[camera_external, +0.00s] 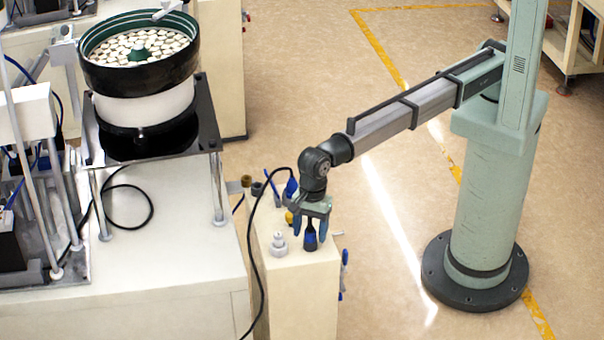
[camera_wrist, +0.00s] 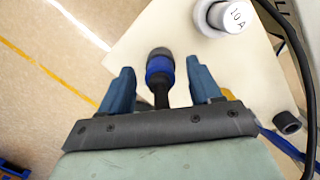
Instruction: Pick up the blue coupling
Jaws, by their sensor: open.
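The blue coupling (camera_wrist: 160,68) is a dark upright piece with a blue band. It stands near the edge of the cream cabinet top (camera_wrist: 190,35). In the external view the coupling (camera_external: 310,241) shows just under my wrist. My gripper (camera_wrist: 160,80) is open, with one blue finger on each side of the coupling. Gaps show between the coupling and both fingers in the wrist view. In the external view my gripper (camera_external: 310,231) points down over the cabinet, and its fingers partly hide the coupling.
A light grey coupling (camera_external: 279,244) stands to the left; in the wrist view its cap (camera_wrist: 232,15) is marked "10A". A black cable (camera_external: 249,230) runs along the cabinet's left side. A dark ring-shaped piece (camera_wrist: 287,122) lies at right. A bowl feeder (camera_external: 140,75) stands further left.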

